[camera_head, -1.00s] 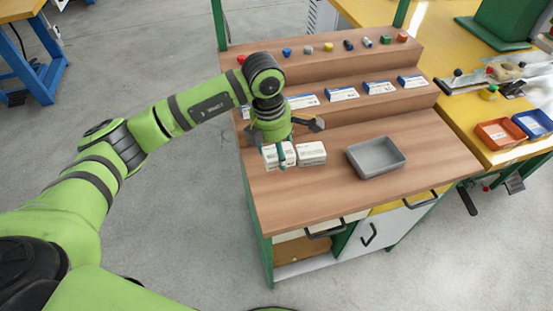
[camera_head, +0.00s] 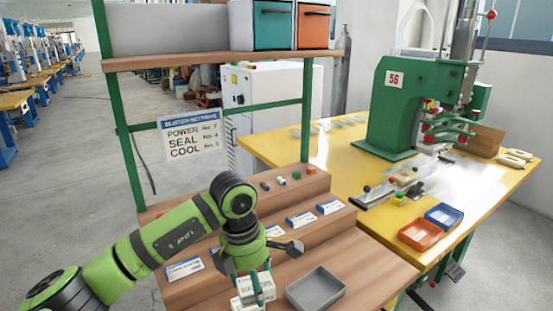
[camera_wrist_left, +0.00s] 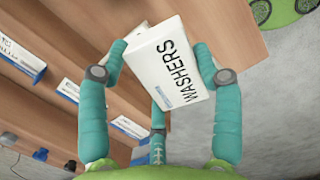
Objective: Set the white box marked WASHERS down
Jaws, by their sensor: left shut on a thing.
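The white box marked WASHERS (camera_head: 248,287) is between the teal fingers of my left gripper (camera_head: 255,283), at the front of the wooden bench, left of the grey tray. In the left wrist view the fingers of the gripper (camera_wrist_left: 160,62) are shut on the box (camera_wrist_left: 176,72) from both sides, and its black lettering shows tilted. I cannot tell whether its underside touches the bench. My right gripper is in neither view.
The grey tray (camera_head: 317,290) stands close on the right. Small labelled boxes (camera_head: 301,219) line the step behind. A yellow table (camera_head: 345,158) holds a green machine (camera_head: 395,100), a red bin (camera_head: 420,233) and a blue bin (camera_head: 444,215).

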